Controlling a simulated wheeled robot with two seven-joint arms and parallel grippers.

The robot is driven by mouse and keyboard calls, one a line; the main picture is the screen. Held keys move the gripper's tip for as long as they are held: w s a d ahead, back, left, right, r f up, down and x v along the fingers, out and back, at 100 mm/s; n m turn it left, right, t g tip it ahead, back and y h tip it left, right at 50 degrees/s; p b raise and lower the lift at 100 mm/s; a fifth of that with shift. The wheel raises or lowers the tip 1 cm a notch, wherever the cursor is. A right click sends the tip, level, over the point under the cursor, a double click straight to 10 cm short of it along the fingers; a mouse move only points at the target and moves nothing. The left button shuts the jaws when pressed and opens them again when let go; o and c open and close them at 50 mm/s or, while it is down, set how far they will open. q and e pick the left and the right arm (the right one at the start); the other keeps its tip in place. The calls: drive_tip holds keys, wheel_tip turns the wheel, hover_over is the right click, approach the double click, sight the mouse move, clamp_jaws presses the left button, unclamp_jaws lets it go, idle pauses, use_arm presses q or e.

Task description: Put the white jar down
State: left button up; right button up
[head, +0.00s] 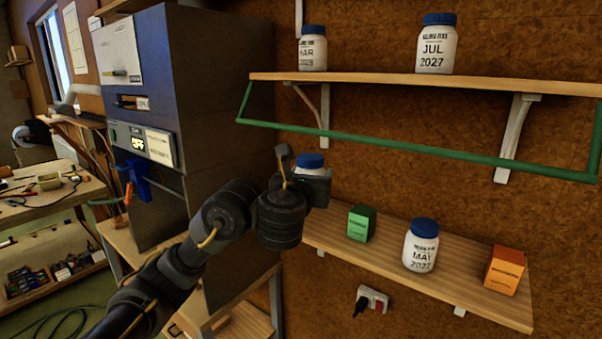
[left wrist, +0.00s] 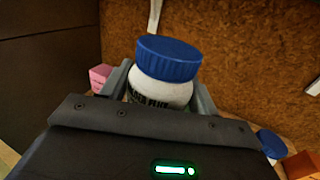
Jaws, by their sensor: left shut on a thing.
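The white jar (left wrist: 162,90) with a blue ribbed lid is between the two fingers of my left gripper (head: 302,172), which is shut on it. It looks roughly upright. In the head view only its blue lid (head: 310,160) and a little white show above the gripper, near the left end of the lower shelf (head: 465,270). The jar's base is hidden, so I cannot tell whether it touches the shelf. Most of its label is covered. My right gripper is not in view.
On the lower shelf stand a green box (head: 361,223), a jar marked MAY 2027 (head: 420,250) and an orange box (head: 504,270). A pink box (left wrist: 100,76) shows left of the held jar. The upper shelf (head: 400,82) with its green rail (head: 400,146) and two jars hangs above.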

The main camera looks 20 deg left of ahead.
use_arm(q)
drive_tip(key=s+d+f+m+g+h+b, duration=0.4)
drive_tip(key=d+f+m+h, duration=0.45)
drive_tip(key=h, duration=0.35)
drive_tip(key=s+a+f+m+g+h+b, duration=0.1)
drive_tip(key=s+a+f+b, duration=0.2)
drive_tip(key=f, duration=0.8)
drive_tip(key=s+a+f+m+g+h+b, duration=0.1)
drive_tip(key=s+a+f+h+b, duration=0.1)
drive_tip(key=s+f, duration=0.5)
drive_tip(key=s+a+f+m+g+h+b, duration=0.1)
drive_tip(key=s+a+f+b, duration=0.4)
drive_tip(key=f, duration=1)
drive_tip(key=shift+s+f+g, duration=0.25)
drive_tip(key=shift+g, duration=0.05)
